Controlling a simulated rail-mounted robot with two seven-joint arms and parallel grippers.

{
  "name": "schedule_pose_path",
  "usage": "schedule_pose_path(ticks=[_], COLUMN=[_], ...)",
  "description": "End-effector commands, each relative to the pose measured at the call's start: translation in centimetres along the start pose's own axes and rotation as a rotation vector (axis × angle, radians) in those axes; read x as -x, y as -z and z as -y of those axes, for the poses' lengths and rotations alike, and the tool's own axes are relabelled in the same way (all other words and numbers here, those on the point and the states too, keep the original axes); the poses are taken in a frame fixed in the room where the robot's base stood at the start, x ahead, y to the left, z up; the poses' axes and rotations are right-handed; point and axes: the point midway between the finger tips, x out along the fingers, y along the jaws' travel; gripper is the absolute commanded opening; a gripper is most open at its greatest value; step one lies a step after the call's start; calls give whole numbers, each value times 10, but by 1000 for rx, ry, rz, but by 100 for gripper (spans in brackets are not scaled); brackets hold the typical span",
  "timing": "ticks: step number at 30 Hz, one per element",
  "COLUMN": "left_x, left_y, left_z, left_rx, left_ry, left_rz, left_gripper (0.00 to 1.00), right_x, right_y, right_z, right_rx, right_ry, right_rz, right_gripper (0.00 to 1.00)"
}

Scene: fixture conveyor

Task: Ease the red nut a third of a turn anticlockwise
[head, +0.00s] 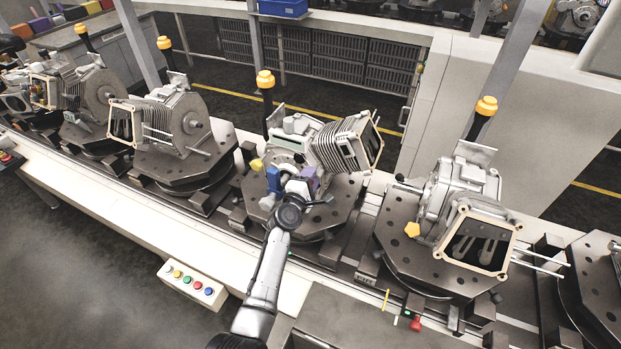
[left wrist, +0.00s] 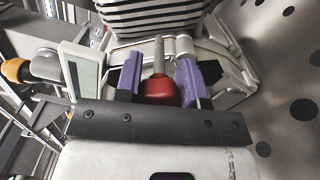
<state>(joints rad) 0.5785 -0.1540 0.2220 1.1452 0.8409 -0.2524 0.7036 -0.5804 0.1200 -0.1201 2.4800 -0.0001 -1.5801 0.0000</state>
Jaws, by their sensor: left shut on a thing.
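The red nut (left wrist: 160,91) shows in the left wrist view, with a grey stem rising from its middle. My left gripper (left wrist: 159,75) has its two purple fingers on either side of the nut and is shut on it. In the head view my left gripper (head: 307,180) is at the near side of the middle grey engine (head: 293,141) on its fixture plate. The nut is hidden there behind my gripper and wrist. My right gripper is in neither view.
Other grey engines stand on dark plates along the conveyor, to the left (head: 182,127) and right (head: 462,205). Yellow-capped posts (head: 265,85) rise behind them. A button box (head: 193,285) sits at the front edge. A small red knob (head: 415,324) is at front right.

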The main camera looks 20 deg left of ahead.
Motion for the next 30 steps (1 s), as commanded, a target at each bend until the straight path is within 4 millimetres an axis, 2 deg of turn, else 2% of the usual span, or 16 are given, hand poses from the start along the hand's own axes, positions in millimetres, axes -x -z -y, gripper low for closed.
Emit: schedule_pose_path(ticks=[8,9,16,25,30], left_x=[0,0,0,2,18], left_y=[0,0,0,0,0], left_z=[0,0,0,-1,-3], left_rx=[0,0,-1,-1,-2], left_ry=[1,1,1,0,2], left_rz=[0,0,0,0,-1], left_gripper=[13,39,61,62,62], right_x=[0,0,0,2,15], right_y=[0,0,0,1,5], right_z=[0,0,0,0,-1], right_rx=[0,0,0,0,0], right_ry=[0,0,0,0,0], right_rz=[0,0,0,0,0], right_gripper=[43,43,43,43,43])
